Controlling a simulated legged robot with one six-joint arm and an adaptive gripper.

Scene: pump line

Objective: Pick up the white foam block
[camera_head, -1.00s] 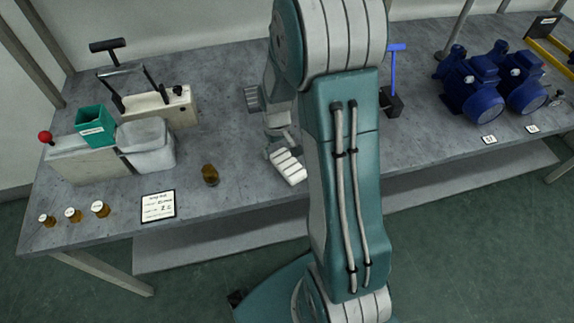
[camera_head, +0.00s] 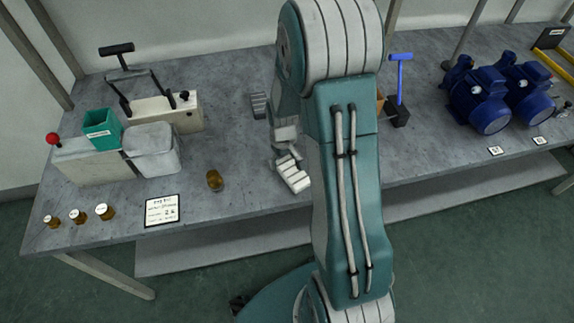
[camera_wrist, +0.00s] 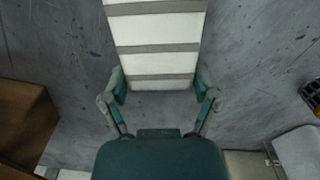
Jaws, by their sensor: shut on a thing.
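The white foam block (camera_wrist: 155,35), a long white piece with grey cross stripes, fills the top middle of the wrist view. My gripper (camera_wrist: 160,84) is shut on its near end, one finger on each side. In the head view the white block (camera_head: 292,175) shows at my gripper (camera_head: 284,158), over the front part of the grey bench, left of my arm. I cannot tell from these views whether it touches the bench top. The block's far end is cut off in the wrist view.
A pale container (camera_head: 152,150) and teal bin (camera_head: 102,128) are further left. A blue-handled tool (camera_head: 400,90) and blue pumps (camera_head: 485,98) stand right. A brown box (camera_wrist: 22,120) shows in the wrist view.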

